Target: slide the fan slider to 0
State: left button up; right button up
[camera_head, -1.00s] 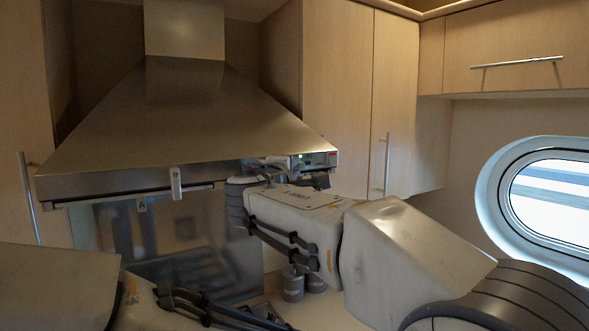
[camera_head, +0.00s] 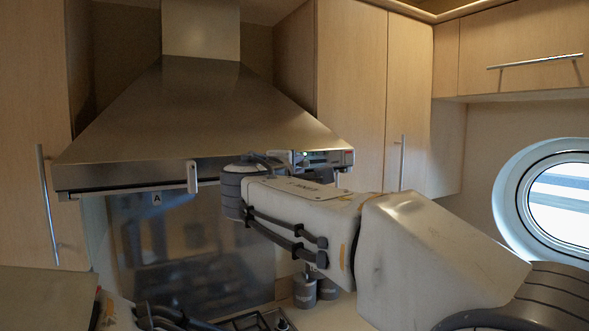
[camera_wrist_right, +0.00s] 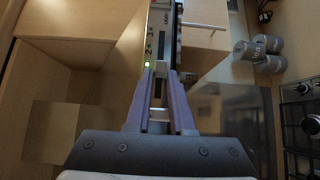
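The range hood (camera_head: 200,115) fills the left and middle of the head view. Its control panel (camera_head: 343,158) is at the right end of the front edge, partly behind my right wrist. In the right wrist view the panel strip (camera_wrist_right: 154,42) shows small numerals and a lit green light. My right gripper (camera_wrist_right: 160,73) points at this strip, its fingers apart with a gap between them. A small pale piece (camera_wrist_right: 160,66) shows at the fingertips; I cannot tell whether it is the fan slider's knob or whether they touch it. The left gripper is out of view.
A pale upright tab (camera_head: 192,177) hangs on the hood's front edge. Below are grey canisters (camera_head: 304,291) and a stove (camera_head: 250,321). Wooden cabinets (camera_head: 350,90) stand right of the hood, and an oval porthole (camera_head: 560,205) is at the far right.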

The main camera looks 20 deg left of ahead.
jog(key=o, duration=0.3)
jog(key=s+b, duration=0.5)
jog(key=s, duration=0.5)
jog(key=shift+s+d+b, duration=0.25)
jog(key=shift+s+b, duration=0.05)
jog(key=shift+b, duration=0.1)
